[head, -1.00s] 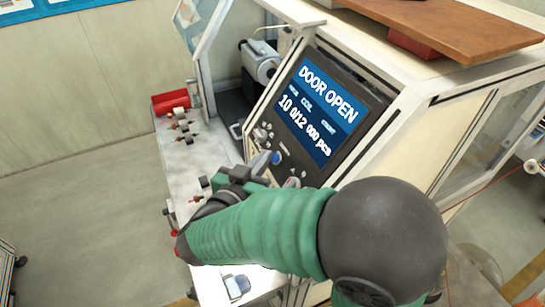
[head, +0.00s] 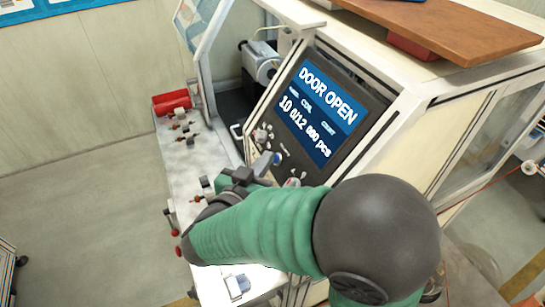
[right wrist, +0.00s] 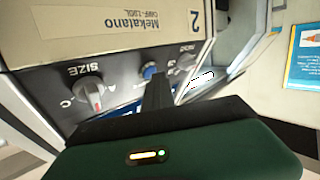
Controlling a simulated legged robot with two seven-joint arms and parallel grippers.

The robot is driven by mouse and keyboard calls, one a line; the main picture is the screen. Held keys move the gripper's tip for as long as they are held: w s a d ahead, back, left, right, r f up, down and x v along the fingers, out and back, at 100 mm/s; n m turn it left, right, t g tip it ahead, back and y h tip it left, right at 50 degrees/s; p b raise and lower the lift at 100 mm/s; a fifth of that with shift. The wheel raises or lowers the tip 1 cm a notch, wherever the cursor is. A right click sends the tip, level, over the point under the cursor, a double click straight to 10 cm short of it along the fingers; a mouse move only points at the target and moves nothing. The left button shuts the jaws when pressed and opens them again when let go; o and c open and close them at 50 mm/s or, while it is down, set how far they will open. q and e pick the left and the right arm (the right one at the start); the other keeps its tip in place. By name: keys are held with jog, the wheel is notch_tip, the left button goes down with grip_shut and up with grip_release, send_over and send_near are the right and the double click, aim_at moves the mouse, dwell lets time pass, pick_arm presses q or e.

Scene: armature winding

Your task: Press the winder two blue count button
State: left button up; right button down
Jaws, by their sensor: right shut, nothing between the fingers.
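The winder's blue count button (head: 277,158) sits on the dark panel below the screen, which reads "DOOR OPEN". In the right wrist view the blue button (right wrist: 150,72) shows just behind the fingertips, on the panel under a plate marked "2". My right gripper (head: 266,162) is shut and empty, its fingers pointing at the panel close beside the button. The right wrist view shows the closed fingers (right wrist: 158,82) partly overlapping the button's edge; I cannot tell whether they touch it. My left gripper is not in view.
A SIZE knob (right wrist: 90,92) sits beside the button on the panel. A brown board (head: 455,30) lies on the cabinet top. Open floor is at left.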

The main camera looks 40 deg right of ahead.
jog(key=shift+a+r, duration=0.1)
jog(key=shift+r, duration=0.1)
jog(key=w+a+r+p, duration=0.1)
jog(key=a+r+p, duration=0.2)
jog(key=a+p, duration=0.2)
jog(key=shift+r, duration=0.25)
jog(key=shift+d, duration=0.1)
